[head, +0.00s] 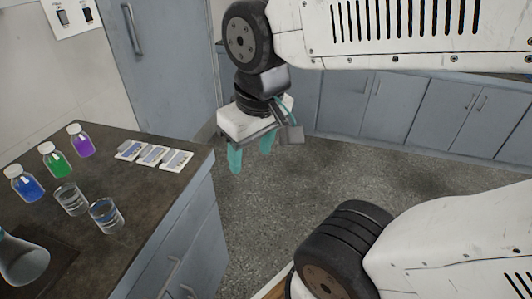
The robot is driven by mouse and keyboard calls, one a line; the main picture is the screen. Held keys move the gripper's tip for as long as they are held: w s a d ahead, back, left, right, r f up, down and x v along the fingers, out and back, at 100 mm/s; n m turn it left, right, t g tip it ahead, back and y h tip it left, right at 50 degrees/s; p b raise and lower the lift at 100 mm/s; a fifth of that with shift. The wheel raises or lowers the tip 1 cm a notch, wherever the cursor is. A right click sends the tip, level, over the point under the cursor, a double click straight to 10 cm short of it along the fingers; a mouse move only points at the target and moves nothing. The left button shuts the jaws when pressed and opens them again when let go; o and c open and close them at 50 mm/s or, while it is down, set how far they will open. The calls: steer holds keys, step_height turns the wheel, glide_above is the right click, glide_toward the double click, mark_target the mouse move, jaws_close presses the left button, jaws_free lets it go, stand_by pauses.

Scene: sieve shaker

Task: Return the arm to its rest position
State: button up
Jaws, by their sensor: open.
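My gripper (251,156) hangs from my arm near the picture's middle, with teal fingers pointing down. It is over the floor, to the right of the counter's edge, and touches nothing. The fingers are apart and nothing shows between them. My white and black arm links fill the upper right and lower right.
A dark counter (130,185) stands at the left. On it are blue (26,187), green (55,164) and purple (81,144) bottles, two glass beakers (105,216), a flask (22,258) and several cards (152,155). Grey cabinets (385,105) line the back; the floor (265,205) between is clear.

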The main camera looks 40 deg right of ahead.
steer(key=s, duration=0.2)
steer(key=s+g, duration=0.1)
steer(key=shift+s+d+r, duration=0.25)
steer(key=shift+d+r, duration=0.1)
steer(key=shift+c, duration=0.4)
stand_by(1.7)
